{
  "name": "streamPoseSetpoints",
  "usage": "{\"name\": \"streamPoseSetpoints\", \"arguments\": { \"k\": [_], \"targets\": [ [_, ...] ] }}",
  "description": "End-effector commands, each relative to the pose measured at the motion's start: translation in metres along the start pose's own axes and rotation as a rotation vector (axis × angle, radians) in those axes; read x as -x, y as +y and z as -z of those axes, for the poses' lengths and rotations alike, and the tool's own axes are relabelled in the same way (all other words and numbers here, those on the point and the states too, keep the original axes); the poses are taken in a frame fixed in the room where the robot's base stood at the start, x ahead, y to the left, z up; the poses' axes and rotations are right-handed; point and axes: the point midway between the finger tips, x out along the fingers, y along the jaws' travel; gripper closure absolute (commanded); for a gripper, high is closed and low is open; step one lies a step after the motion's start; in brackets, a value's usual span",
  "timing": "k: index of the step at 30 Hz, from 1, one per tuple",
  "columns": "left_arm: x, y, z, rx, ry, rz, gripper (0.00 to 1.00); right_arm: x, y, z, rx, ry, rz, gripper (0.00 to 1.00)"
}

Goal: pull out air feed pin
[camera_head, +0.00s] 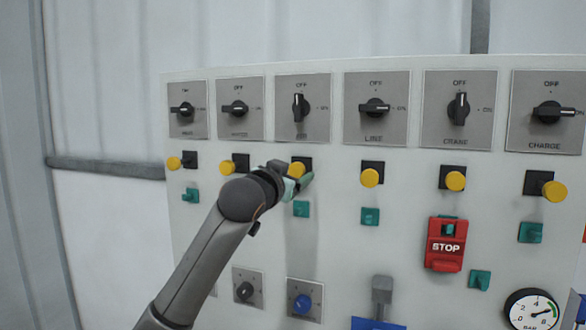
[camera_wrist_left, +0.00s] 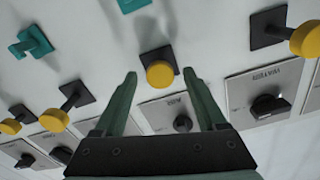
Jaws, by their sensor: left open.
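The yellow-headed pin (camera_head: 297,169) stands out from a dark square plate in the third column of the panel, below the third rotary switch. My left gripper (camera_head: 301,183) is at this pin and partly covers it. In the left wrist view the pin's round yellow head (camera_wrist_left: 160,74) lies between the two green fingertips of the left gripper (camera_wrist_left: 160,75). The fingers are open, with a visible gap on each side of the head. How deep the head sits between them is hard to tell. My right gripper is not in view.
The white panel (camera_head: 335,235) holds a row of rotary switches, similar yellow pins such as the neighbour (camera_head: 369,178), and green tabs (camera_head: 301,209). A red STOP block (camera_head: 445,245) and a gauge (camera_head: 532,311) are at the right.

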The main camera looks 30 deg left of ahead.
Motion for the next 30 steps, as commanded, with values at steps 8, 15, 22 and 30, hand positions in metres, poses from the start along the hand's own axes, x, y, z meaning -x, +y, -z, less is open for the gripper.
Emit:
{"name": "streamPoseSetpoints", "arguments": {
  "k": [8, 15, 22, 30],
  "targets": [
    [-0.0045, -0.0001, 0.0, 0.0, 0.001, 0.001, 0.27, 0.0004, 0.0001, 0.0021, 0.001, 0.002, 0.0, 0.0],
    [-0.0042, -0.0002, 0.0, 0.0, 0.001, 0.001, 0.43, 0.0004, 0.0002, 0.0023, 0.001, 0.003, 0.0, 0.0],
    [-0.0041, -0.0003, 0.0, 0.0, 0.0, 0.001, 0.69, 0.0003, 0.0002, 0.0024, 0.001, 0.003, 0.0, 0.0],
    [-0.0041, -0.0004, -0.0001, 0.0, 0.0, 0.001, 1.0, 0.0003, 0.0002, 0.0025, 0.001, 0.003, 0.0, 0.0]
  ]
}}
